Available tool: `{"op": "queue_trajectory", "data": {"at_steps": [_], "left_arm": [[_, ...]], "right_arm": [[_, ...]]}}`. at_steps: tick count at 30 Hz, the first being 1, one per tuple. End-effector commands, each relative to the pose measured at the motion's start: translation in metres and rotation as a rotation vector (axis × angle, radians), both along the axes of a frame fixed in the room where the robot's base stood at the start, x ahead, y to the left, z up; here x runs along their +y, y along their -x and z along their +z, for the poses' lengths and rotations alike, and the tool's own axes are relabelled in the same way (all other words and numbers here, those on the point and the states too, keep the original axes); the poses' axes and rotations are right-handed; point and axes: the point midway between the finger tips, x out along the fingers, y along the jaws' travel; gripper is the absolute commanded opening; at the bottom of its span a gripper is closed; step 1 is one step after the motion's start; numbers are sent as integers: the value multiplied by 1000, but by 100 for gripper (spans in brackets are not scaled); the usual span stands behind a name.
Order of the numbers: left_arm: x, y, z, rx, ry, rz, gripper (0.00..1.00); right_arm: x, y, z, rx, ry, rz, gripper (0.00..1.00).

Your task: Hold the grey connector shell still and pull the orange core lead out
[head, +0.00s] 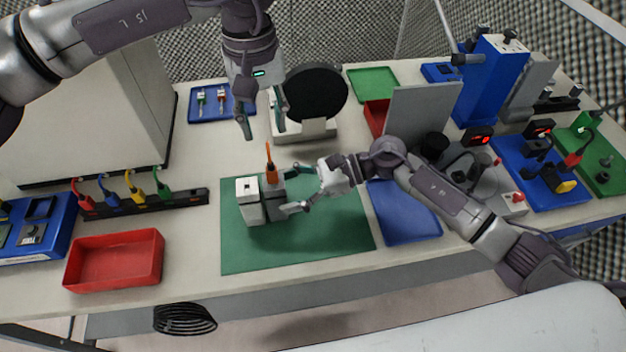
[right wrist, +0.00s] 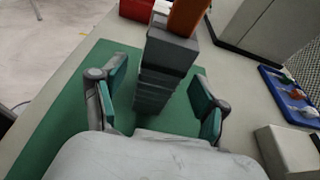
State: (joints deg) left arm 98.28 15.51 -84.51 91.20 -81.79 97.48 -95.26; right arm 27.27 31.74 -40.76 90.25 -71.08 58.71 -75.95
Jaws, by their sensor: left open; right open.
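The grey connector shell (head: 272,198) stands upright on the green mat (head: 330,240), against or very close to a white and grey block (head: 249,202). The orange core lead (head: 269,165) rises from the shell's top. My right gripper (head: 287,188) is open, with its fingers on either side of the shell. In the right wrist view the shell (right wrist: 166,65) stands between the open fingers, with gaps visible, and the lead (right wrist: 188,14) is cut off by the top edge. My left gripper (head: 264,122) is open and empty, pointing down above the lead.
A red bin (head: 115,262) and a black strip with coloured plugs (head: 150,203) lie to the left. A round black disc (head: 317,92) on a stand is behind. The green mat's front is clear.

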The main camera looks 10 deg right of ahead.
Motion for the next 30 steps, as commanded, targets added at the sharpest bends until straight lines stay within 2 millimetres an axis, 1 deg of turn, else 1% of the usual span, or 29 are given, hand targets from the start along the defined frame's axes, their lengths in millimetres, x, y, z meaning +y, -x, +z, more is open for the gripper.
{"op": "queue_trajectory", "data": {"at_steps": [1, 6, 10, 17, 18, 20, 27, 30], "left_arm": [[0, 0, 0, 0, 0, 0, 42], [0, 0, 0, 0, 0, 0, 42], [0, 0, 0, 0, 0, 0, 42], [0, 0, 0, 0, 0, 0, 42], [0, 0, 0, 0, 0, 0, 42], [0, 0, 0, 0, 0, 0, 42], [0, 0, 0, 0, 0, 0, 42], [0, 0, 0, 0, 0, 0, 42]], "right_arm": [[8, 0, -2, 1, -2, 2, 73], [23, 0, -7, 1, -1, 0, 73], [28, 0, -9, 1, 1, 0, 73], [28, 0, -9, 1, 1, 0, 73], [28, 0, -9, 1, 1, 0, 70], [28, 0, -9, 0, 1, 0, 60], [28, 0, -9, 0, 1, 0, 20], [28, 0, -9, 0, 0, 0, 4]]}}
